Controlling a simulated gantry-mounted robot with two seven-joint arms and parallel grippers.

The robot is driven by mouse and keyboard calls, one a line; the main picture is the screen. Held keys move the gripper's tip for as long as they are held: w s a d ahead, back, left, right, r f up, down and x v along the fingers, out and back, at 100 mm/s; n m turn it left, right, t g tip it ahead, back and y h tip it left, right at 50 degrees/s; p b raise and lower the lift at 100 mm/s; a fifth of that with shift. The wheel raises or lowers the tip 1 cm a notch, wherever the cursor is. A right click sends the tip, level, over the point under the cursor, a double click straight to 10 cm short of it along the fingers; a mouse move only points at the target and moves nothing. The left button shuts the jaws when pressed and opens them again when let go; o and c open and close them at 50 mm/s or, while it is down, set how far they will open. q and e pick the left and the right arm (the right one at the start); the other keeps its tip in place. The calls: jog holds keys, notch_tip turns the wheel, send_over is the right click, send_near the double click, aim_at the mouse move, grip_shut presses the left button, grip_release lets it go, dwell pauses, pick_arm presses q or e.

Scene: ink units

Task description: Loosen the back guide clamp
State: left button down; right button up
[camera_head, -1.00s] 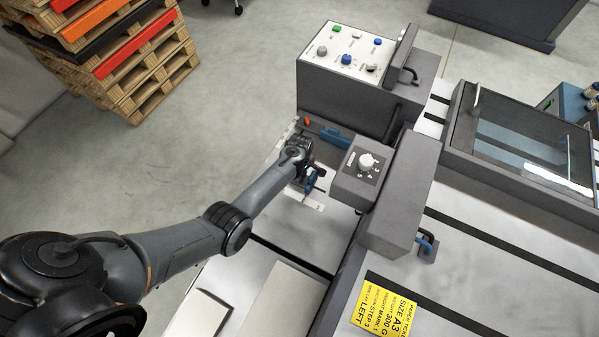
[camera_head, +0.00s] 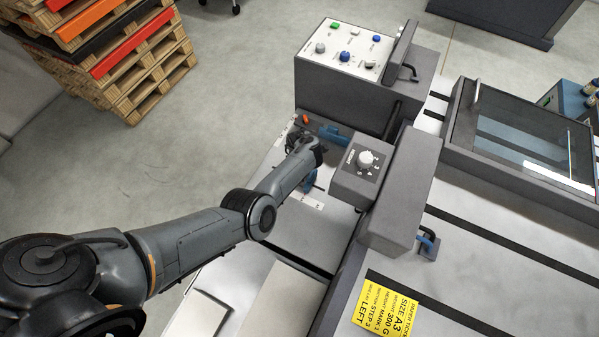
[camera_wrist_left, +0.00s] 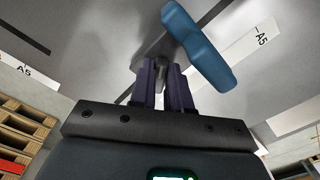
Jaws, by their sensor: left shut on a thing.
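My left gripper (camera_wrist_left: 163,85) is shut between its dark fingers on a slim grey part of the back guide clamp. The blue piece (camera_wrist_left: 205,55) stands just beside and beyond the fingertips in the left wrist view. In the head view my left gripper (camera_head: 297,139) is at the back of the feed table, small and partly hidden by my wrist. A blue guide part (camera_head: 335,136) lies to its right, and another blue part (camera_head: 311,181) sits nearer the front. My right gripper is not in view.
A grey box with a white dial (camera_head: 366,158) stands close to the right of my wrist. The control panel box (camera_head: 345,100) rises behind. An orange knob (camera_head: 305,119) is just behind the hand. A yellow ticket (camera_head: 388,303) lies at the front right.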

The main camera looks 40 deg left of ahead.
pick_arm(q)
jog(key=shift+n+b, duration=0.45)
jog(key=shift+n, duration=0.65)
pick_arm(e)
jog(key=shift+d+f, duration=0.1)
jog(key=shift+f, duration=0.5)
pick_arm(q)
jog(key=c, duration=1.1)
grip_release()
notch_tip(320, 180, up, 11)
jog(key=p, duration=0.5)
jog(key=shift+f, duration=0.1)
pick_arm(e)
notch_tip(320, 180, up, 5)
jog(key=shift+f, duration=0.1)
